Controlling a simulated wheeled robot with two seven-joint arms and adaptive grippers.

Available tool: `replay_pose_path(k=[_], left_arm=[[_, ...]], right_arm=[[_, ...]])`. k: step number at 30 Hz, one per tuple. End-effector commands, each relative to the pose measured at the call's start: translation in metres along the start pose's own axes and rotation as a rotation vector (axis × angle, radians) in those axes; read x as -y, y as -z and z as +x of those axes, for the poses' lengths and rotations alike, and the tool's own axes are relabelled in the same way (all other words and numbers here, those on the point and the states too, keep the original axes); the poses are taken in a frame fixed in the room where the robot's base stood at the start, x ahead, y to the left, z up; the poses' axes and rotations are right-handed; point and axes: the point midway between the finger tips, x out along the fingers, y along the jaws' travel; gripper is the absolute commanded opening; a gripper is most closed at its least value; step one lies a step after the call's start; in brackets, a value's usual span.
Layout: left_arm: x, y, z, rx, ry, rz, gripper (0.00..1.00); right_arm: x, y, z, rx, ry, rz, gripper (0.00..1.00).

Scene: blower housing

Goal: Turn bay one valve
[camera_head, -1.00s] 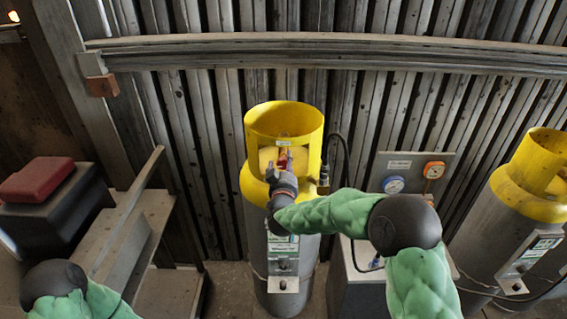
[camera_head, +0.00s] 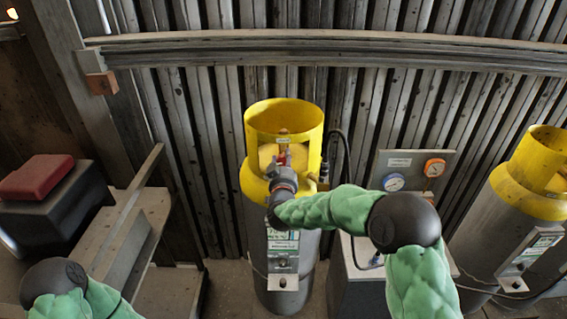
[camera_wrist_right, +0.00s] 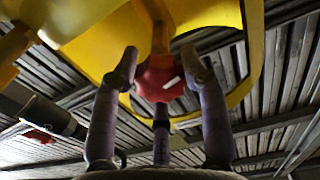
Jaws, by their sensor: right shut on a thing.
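The red valve handwheel (camera_wrist_right: 160,78) sits inside the yellow collar (camera_head: 262,117) of the middle grey cylinder (camera_head: 300,262). In the right wrist view it has a small white mark on its face. My right gripper (camera_head: 283,160) reaches into the collar's front opening and is shut on the valve. In the right wrist view its fingers (camera_wrist_right: 160,85) stand on both sides of the handwheel, with another finger below. In the head view the gripper mostly hides the valve. My left arm shows at the bottom left, but its gripper is out of the head view.
Another yellow-topped cylinder (camera_head: 545,185) is at the far right. A red box (camera_head: 36,177) lies on a dark case at left. A black hose (camera_head: 344,150) runs beside the collar.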

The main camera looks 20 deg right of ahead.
Motion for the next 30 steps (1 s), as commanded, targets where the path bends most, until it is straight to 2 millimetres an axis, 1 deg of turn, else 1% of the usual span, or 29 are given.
replay_pose_path(k=[1, 8, 18, 30], left_arm=[[0.002, 0.000, 0.007, 0.000, 0.000, 0.000, 0.68], [0.012, 0.001, 0.033, 0.000, 0.000, 0.000, 0.68], [0.028, 0.003, 0.079, 0.000, 0.000, 0.000, 0.68], [0.044, 0.005, 0.124, 0.000, 0.000, 0.000, 0.68]], right_arm=[[0.001, -0.005, -0.001, 0.004, 0.001, 0.019, 0.11], [0.002, -0.008, -0.001, 0.003, 0.002, 0.169, 0.11], [0.003, -0.010, -0.001, 0.006, 0.002, 0.487, 0.11], [0.003, -0.010, -0.001, 0.009, 0.001, 0.866, 0.11]])
